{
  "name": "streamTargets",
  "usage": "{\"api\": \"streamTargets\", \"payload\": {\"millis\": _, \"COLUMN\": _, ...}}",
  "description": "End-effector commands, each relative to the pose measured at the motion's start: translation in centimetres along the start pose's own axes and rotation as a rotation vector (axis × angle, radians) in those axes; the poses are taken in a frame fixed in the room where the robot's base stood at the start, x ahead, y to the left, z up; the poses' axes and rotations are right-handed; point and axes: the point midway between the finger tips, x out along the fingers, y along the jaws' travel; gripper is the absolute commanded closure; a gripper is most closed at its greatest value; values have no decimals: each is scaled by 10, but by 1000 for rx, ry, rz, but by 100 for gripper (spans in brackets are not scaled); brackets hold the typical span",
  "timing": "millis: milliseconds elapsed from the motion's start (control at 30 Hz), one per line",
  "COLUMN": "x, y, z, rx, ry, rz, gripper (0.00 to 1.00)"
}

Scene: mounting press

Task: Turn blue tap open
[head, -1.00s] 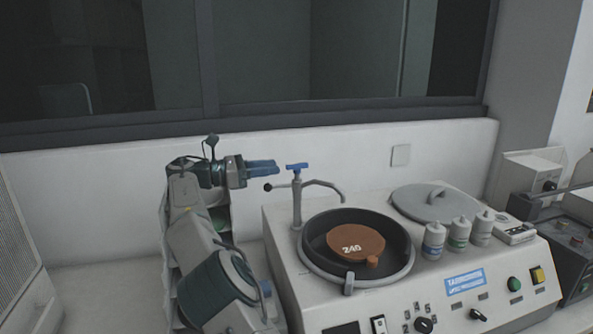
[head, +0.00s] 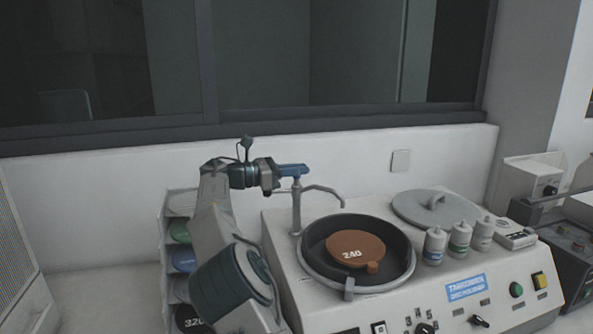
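The tap (head: 297,208) is a grey upright pipe with a curved spout, at the back left of the polishing machine in the head view. Its blue handle sits on top of the pipe and now merges with my blue gripper fingers, so it is mostly hidden. My gripper (head: 293,170) reaches in from the left, level with the handle, with its fingertips at or over it. I cannot tell whether the fingers touch the handle or are closed on it.
The machine (head: 450,300) has a round black bowl (head: 309,259) with a brown disc marked 240 (head: 355,247). Several small bottles (head: 459,240) and a grey lid (head: 428,208) stand to the right. A rack of discs (head: 172,263) is at left. A white wall is behind the tap.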

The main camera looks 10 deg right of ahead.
Motion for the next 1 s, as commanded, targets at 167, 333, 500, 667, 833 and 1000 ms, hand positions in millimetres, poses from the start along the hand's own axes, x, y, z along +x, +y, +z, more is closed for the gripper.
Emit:
{"api": "streamTargets", "payload": {"millis": 167, "x": 0, "y": 0, "z": 0, "rx": 0, "ry": 0, "rz": 2, "gripper": 100}}
{"api": "streamTargets", "payload": {"millis": 333, "x": -1, "y": 0, "z": -2, "rx": -1, "ry": 1, "rz": 28, "gripper": 100}}
{"api": "streamTargets", "payload": {"millis": 500, "x": -1, "y": -1, "z": -4, "rx": 0, "ry": 2, "rz": 102, "gripper": 100}}
{"api": "streamTargets", "payload": {"millis": 667, "x": -1, "y": -2, "z": -6, "rx": 0, "ry": 4, "rz": 216, "gripper": 100}}
{"api": "streamTargets", "payload": {"millis": 833, "x": 0, "y": -2, "z": -7, "rx": 1, "ry": 5, "rz": 372, "gripper": 100}}
{"api": "streamTargets", "payload": {"millis": 1000, "x": 0, "y": -2, "z": -7, "rx": 2, "ry": 5, "rz": 535, "gripper": 100}}
